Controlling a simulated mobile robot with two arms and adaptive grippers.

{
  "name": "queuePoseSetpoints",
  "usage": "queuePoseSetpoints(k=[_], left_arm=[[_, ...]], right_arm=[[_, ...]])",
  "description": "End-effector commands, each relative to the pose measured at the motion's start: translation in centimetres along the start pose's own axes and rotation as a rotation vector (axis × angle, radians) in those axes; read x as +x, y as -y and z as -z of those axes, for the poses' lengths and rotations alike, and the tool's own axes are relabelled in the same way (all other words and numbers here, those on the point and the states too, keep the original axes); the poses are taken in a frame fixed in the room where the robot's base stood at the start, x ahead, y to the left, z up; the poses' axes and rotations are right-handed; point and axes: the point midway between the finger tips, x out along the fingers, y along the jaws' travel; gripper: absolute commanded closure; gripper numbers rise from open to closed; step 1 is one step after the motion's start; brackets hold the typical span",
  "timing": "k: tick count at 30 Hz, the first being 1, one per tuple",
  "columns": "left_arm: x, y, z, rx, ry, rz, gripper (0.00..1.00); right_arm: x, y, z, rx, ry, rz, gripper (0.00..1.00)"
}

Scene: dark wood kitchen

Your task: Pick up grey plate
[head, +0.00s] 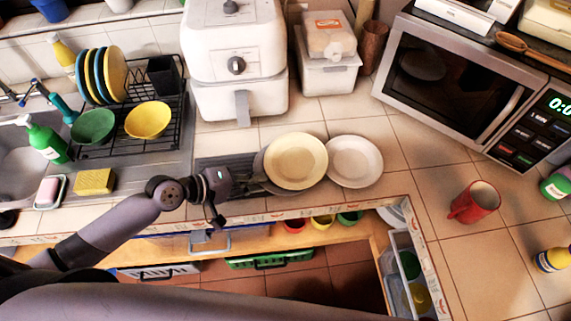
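A cream-yellow plate (296,160) lies on the counter in the head view, in front of the air fryer. A greyish rim (259,167) shows at its left edge, seemingly a grey plate mostly hidden under it. A pale, off-white plate (355,162) lies just right of the cream one, their edges meeting or overlapping. My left gripper (257,182) reaches in from the left at the lower left edge of the stacked plates. Its fingers are small and dark here; I cannot tell whether they touch or grip a rim. My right gripper is out of view.
A white air fryer (233,65) stands behind the plates, and a microwave (465,85) at the right. A red mug (474,203) is on the right counter. A dish rack (150,135) with plates and bowls is left. An open drawer (405,275) is below the counter edge.

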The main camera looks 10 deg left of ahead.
Motion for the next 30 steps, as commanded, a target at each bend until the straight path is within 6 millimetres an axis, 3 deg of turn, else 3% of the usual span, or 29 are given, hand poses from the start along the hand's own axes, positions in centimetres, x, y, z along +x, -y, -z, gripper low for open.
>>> queuePoseSetpoints(k=[6, 10, 15, 30], left_arm=[[1.23, 0.10, -0.06, 0.001, 0.000, 0.003, 0.90], [1.22, 0.19, -0.10, 0.001, 0.001, 0.004, 0.90], [1.21, 0.24, -0.11, 0.000, 0.002, 0.005, 1.00], [1.17, 0.17, -0.06, 0.000, 0.001, 0.003, 1.00]], right_arm=[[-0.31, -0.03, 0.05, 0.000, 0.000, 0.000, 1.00], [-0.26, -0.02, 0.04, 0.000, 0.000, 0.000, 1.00], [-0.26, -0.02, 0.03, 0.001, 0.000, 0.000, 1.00], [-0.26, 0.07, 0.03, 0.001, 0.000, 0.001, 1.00]])
